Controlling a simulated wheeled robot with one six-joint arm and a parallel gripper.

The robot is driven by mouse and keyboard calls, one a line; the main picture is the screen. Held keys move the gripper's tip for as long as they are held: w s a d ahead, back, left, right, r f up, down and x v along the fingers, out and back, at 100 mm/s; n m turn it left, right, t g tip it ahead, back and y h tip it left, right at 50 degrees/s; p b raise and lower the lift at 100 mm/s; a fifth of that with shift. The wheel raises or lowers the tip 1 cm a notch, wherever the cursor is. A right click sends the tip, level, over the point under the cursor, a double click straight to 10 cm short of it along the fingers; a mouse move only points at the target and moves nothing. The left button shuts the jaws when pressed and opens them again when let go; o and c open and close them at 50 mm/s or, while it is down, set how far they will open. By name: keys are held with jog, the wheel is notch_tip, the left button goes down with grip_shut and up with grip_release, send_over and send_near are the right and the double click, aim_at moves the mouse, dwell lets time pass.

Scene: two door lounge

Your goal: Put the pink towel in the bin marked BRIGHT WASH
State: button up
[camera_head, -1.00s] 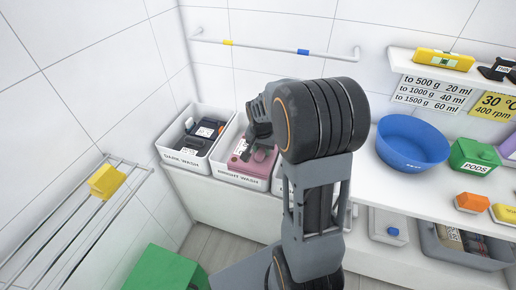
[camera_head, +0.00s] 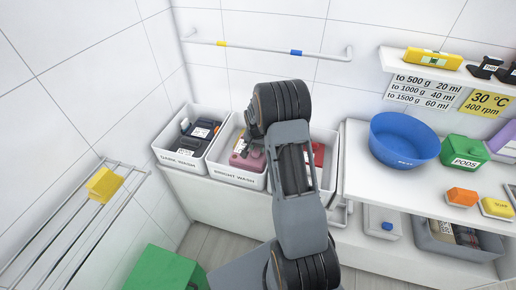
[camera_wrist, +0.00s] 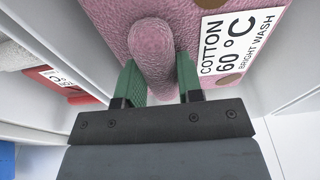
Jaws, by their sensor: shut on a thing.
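The pink towel (camera_head: 247,159) shows in the head view within the outline of the white bin marked BRIGHT WASH (camera_head: 238,178), partly covered by my arm. In the wrist view the pink towel (camera_wrist: 105,22) has a rough surface and a white label reading COTTON 60 °C BRIGHT WASH. My gripper's green fingers (camera_wrist: 157,82) stand on either side of a raised rounded ridge of the towel and are shut on it. White walls show on both sides of the towel there. In the head view my fingers are mostly hidden by my wrist.
The DARK WASH bin (camera_head: 180,158) with dark things stands at the left. Red cloth (camera_head: 318,155) lies in the space right of my arm; any label there is hidden. A blue basin (camera_head: 404,140) and green PODS box (camera_head: 462,150) stand on the right counter. A drying rack (camera_head: 75,215) is at left.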

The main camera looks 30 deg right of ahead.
jog(key=shift+f, duration=0.55)
jog(key=shift+f, duration=0.1)
jog(key=shift+f+b, duration=0.2)
jog(key=shift+b, duration=0.1)
jog(key=o, duration=1.1)
jog(key=shift+r, duration=0.1)
